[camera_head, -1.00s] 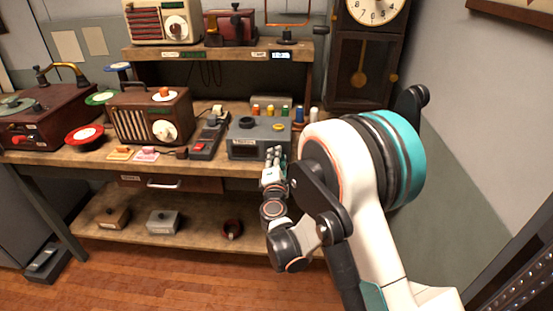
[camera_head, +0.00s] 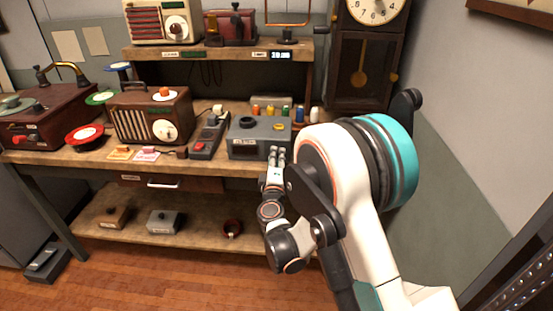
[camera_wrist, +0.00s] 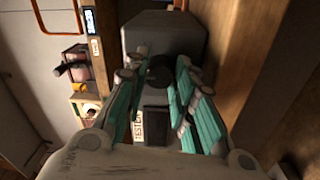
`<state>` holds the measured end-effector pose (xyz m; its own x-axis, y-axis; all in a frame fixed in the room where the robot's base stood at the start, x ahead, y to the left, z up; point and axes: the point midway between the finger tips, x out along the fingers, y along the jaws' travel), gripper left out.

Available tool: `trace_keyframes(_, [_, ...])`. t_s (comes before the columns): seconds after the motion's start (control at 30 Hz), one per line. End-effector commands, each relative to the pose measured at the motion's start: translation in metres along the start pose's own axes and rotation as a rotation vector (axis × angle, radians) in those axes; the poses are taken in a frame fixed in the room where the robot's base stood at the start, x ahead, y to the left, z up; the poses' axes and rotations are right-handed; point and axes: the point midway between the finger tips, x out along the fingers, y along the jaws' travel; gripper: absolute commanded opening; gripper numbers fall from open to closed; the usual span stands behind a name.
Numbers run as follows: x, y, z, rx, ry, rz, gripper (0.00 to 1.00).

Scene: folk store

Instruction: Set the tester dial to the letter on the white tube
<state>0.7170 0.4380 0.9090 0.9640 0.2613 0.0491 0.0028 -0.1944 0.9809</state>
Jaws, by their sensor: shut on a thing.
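The tester is a grey box (camera_head: 262,131) on the bench, with a dark round socket on top and a label on its front. In the wrist view its grey body (camera_wrist: 165,36) carries a TESTER label, partly covered by my fingers. My gripper (camera_head: 277,152) is at the tester's front. In the wrist view my gripper (camera_wrist: 160,78) is shut on the dark round dial (camera_wrist: 158,72), with teal fingers on both sides. The dial's letters and pointer cannot be made out. The white tube (camera_head: 314,114) stands at the right end of the coloured tubes; its letter is too small to read.
Several coloured tubes (camera_head: 271,111) stand behind the tester. A grey device with a red button (camera_head: 205,136) and a wooden radio (camera_head: 150,115) are to its left. A shelf (camera_head: 220,50) runs above. The tall clock (camera_head: 364,60) stands behind at right.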

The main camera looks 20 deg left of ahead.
Motion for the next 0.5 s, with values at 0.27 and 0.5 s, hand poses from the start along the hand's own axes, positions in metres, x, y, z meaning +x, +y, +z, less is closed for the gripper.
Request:
trace_keyframes(0.27, [-0.0012,-0.0013,0.0012,0.008,-0.002,0.0,0.0])
trace_keyframes(0.5, [-0.001,-0.0013,0.0011,0.007,-0.002,-0.001,0.46])
